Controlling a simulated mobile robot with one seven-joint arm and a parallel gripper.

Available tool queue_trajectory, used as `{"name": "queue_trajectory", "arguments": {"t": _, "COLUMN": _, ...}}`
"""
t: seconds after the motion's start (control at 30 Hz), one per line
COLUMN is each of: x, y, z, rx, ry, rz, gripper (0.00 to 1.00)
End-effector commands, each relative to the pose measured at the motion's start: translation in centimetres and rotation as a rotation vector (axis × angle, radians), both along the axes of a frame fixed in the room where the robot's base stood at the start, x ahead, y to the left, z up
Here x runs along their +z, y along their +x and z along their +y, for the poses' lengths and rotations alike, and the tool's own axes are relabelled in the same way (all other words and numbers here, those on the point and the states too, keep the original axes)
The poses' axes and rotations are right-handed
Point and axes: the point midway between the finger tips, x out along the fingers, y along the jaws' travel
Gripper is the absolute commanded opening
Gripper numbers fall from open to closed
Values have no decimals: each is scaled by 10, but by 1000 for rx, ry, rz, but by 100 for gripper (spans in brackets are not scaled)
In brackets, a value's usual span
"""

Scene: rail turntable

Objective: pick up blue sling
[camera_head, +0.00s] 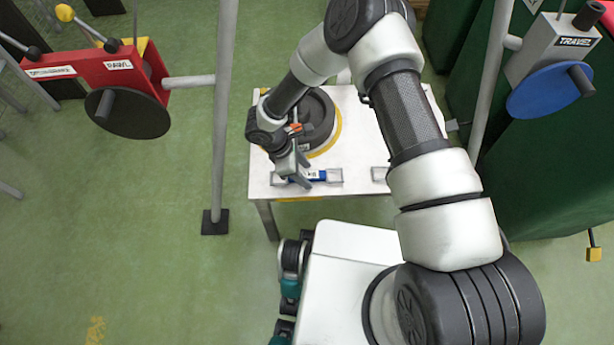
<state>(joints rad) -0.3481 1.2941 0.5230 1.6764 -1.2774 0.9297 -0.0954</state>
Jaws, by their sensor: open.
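The blue sling (322,176) is a small bundle with a blue middle and a white label, lying in a grey holder near the front edge of the white table (352,178). My gripper (294,178) is above the left part of this holder with its jaws open. The fingers cover part of the sling and its label. I cannot tell whether the fingers touch the sling.
A dark round turntable (318,118) with a yellow rim stands behind the gripper. Another grey holder (379,174) is partly hidden by my arm. A red control box (100,78) and a grey box with a blue disc (552,90) stand on posts either side. Green floor is open at left.

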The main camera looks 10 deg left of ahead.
Motion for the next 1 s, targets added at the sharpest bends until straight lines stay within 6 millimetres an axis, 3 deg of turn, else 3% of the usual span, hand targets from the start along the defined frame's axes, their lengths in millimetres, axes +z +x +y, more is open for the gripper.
{"name": "queue_trajectory", "arguments": {"t": 0.17, "x": 0, "y": 0, "z": 0, "rx": 0, "ry": 0, "rz": -1, "gripper": 47}}
{"name": "queue_trajectory", "arguments": {"t": 0.47, "x": 1, "y": 0, "z": 0, "rx": 0, "ry": 0, "rz": -1, "gripper": 0}}
{"name": "queue_trajectory", "arguments": {"t": 0.77, "x": 7, "y": 1, "z": 0, "rx": 1, "ry": 0, "rz": -2, "gripper": 0}}
{"name": "queue_trajectory", "arguments": {"t": 1.0, "x": 53, "y": 2, "z": 1, "rx": 2, "ry": 0, "rz": -5, "gripper": 0}}
